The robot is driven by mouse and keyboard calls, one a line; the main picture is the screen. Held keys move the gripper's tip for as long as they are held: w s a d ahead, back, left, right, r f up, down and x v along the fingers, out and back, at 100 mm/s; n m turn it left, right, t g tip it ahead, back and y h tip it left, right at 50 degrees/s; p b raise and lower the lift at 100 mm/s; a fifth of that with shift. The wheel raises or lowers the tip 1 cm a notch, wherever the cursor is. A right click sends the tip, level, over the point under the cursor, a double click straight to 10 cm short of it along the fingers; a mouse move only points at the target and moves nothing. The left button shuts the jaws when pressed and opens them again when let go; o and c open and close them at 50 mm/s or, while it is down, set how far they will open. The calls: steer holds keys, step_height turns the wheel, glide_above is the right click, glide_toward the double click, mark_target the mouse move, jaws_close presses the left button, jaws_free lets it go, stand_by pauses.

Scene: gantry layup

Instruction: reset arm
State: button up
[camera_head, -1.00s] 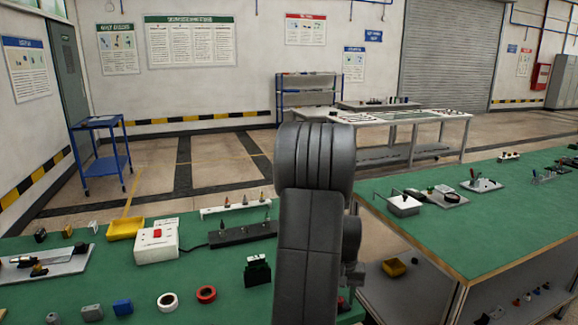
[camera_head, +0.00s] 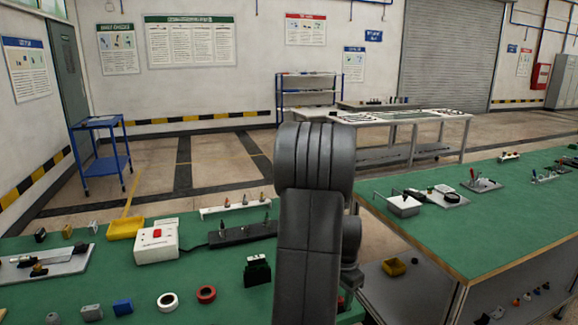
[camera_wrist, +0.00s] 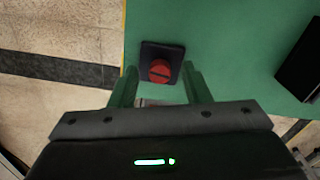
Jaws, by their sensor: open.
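My arm (camera_head: 312,220) stands upright in the middle of the head view, and it hides my gripper there. In the wrist view my gripper (camera_wrist: 159,72) is open, with its two fingers apart and nothing held between them. A black block with a red slotted knob (camera_wrist: 160,70) lies on the green bench top (camera_wrist: 225,45) ahead of the fingertips, near the bench edge. How far the fingertips are from the knob I cannot tell.
The near green bench holds a white box with a red button (camera_head: 157,243), a yellow tray (camera_head: 125,228), a dark socket strip (camera_head: 243,233) and tape rings (camera_head: 206,294). A second green bench (camera_head: 480,232) stands to the right. Open floor (camera_head: 215,160) lies beyond.

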steer(key=shift+m, duration=1.7)
